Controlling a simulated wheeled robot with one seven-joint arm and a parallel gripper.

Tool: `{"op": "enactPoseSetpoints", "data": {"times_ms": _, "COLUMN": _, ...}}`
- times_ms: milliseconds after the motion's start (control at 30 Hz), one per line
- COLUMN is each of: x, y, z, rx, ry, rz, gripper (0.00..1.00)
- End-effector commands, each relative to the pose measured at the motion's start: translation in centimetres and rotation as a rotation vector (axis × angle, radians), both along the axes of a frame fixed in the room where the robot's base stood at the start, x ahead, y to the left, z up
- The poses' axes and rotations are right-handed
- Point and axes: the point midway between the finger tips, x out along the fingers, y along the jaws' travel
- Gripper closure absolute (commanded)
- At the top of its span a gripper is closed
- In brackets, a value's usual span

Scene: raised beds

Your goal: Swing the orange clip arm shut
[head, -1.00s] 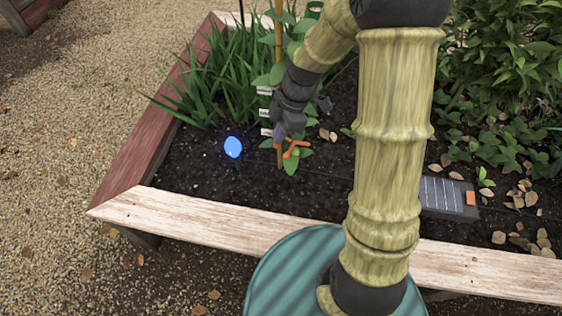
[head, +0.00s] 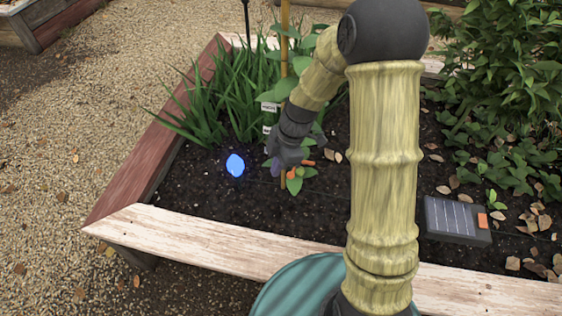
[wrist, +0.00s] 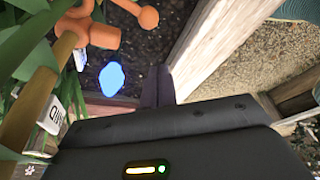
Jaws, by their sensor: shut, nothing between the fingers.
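The orange clip (wrist: 92,32) is on the bamboo stake (wrist: 30,105). In the wrist view its arm (wrist: 132,10) sticks out from the clip body to a round knob, away from the stake. In the head view the clip (head: 307,163) shows only as small orange pieces among leaves, partly hidden by my gripper. My gripper (head: 275,167) is shut and empty, pointing down just left of the clip. In the wrist view the shut fingers (wrist: 157,88) are below the knob, with a visible gap to it.
A glowing blue light (head: 236,165) stands left of my gripper. A solar panel (head: 450,216) lies to the right. The whitish front board (head: 190,240) edges the bed; bare soil lies before the stake.

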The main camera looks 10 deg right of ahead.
Motion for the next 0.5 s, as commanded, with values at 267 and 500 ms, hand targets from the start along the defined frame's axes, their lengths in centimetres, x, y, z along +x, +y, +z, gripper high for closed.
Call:
{"op": "enactPoseSetpoints", "data": {"times_ms": 267, "x": -0.5, "y": 1.5, "z": -5.2, "rx": -0.001, "ry": 0.003, "rz": 0.001, "gripper": 1.00}}
{"op": "enactPoseSetpoints", "data": {"times_ms": 500, "x": 0.5, "y": -1.5, "z": -4.5, "rx": -0.001, "ry": -0.004, "rz": -0.003, "gripper": 1.00}}
